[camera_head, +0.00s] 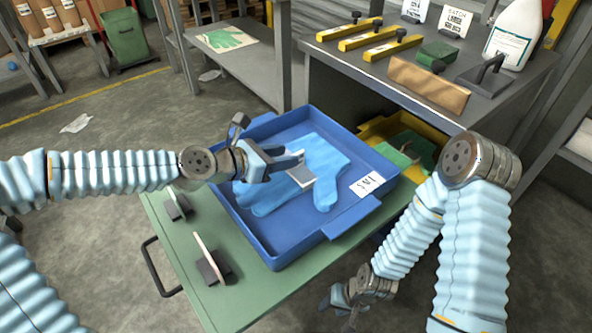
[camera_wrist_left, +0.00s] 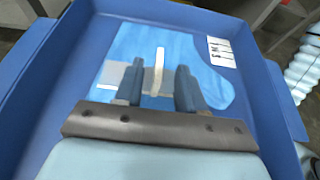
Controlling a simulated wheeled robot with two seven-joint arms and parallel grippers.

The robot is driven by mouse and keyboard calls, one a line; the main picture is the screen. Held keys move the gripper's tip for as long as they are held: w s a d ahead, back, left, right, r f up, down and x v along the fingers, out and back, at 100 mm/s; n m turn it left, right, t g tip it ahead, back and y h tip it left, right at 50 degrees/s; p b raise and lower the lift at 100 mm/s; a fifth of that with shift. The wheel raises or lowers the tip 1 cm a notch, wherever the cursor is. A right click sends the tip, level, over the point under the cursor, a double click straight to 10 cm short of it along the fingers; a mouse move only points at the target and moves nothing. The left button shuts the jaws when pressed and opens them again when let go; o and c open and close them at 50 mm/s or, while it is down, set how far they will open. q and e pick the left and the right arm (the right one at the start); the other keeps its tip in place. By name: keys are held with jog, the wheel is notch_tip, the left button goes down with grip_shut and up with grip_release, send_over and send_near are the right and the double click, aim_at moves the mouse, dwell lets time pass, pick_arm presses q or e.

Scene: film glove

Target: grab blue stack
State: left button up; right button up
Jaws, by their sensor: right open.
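A stack of flat blue gloves (camera_head: 322,160) lies in a blue tray (camera_head: 277,260), with a pale grey band across its middle. It also shows in the left wrist view (camera_wrist_left: 215,88), where a pale upright strip (camera_wrist_left: 159,72) shows between my fingers. My left gripper (camera_head: 282,160) is over the stack, beside the band. In the left wrist view its two fingers (camera_wrist_left: 158,92) stand apart, with a gap on each side of the strip. Whether the fingertips touch the stack I cannot tell. My right gripper (camera_head: 345,298) is open and low at the front, away from the tray.
The tray stands on a green surface (camera_head: 190,250) with small dark-handled pieces along its left. A yellow tray (camera_head: 372,128) with green gloves sits behind right. A grey bench (camera_head: 385,85) holds yellow bars, a brown block and a white jug (camera_head: 512,35). Open floor lies to the left.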

aim_at(304, 155)
pick_arm(q)
jog(key=shift+f+x, duration=0.15)
jog(key=shift+x, duration=1.6)
jog(key=shift+f+x, duration=0.15)
jog(key=shift+x, duration=1.6)
jog(key=shift+a, duration=0.1)
grip_shut()
